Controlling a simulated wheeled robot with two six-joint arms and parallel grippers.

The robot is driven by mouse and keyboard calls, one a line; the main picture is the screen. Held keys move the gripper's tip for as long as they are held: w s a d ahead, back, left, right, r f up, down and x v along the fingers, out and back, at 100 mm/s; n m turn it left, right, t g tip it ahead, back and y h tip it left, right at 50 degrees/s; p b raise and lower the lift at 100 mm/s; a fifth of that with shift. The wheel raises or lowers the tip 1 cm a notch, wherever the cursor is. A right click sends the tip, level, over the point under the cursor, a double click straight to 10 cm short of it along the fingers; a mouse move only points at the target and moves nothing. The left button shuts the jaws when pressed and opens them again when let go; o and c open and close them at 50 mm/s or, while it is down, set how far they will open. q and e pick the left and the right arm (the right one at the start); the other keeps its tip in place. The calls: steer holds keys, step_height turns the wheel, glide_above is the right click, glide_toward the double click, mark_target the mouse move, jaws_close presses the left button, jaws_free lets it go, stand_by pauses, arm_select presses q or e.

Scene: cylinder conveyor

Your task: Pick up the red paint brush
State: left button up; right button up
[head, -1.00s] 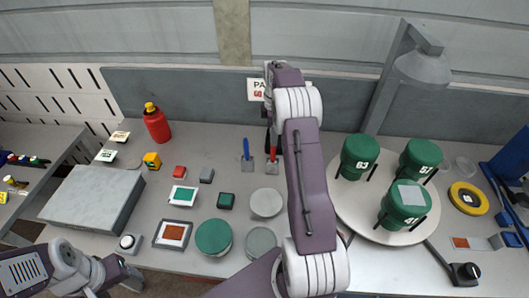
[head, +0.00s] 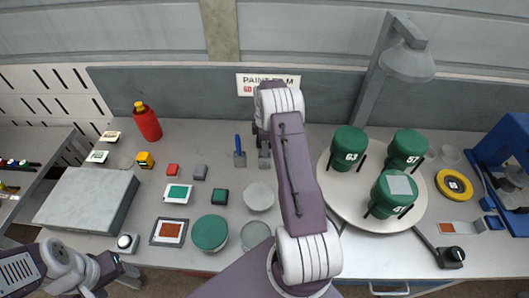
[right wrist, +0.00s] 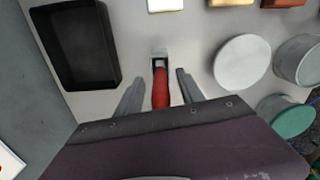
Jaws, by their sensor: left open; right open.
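The red paint brush (right wrist: 160,92) lies on the bench. In the right wrist view, its red handle is between the two spread fingers of my right gripper (right wrist: 159,82), with a gap on each side. The brush's grey head (right wrist: 159,57) points away from the gripper. In the head view, only the grey head (head: 265,157) shows clearly; my right arm hides the handle. My left gripper (head: 122,270) is at the lower left of the head view, open and empty, far from the brush.
A blue-handled brush (head: 239,151) lies just left of the red one. A black tray (right wrist: 115,52) is near the gripper in the wrist view. A white disc (head: 259,197) is in front. Green canisters stand on a round turntable (head: 333,203) to the right.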

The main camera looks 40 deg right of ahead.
steer(key=shift+s+r, duration=0.1)
jaws_close()
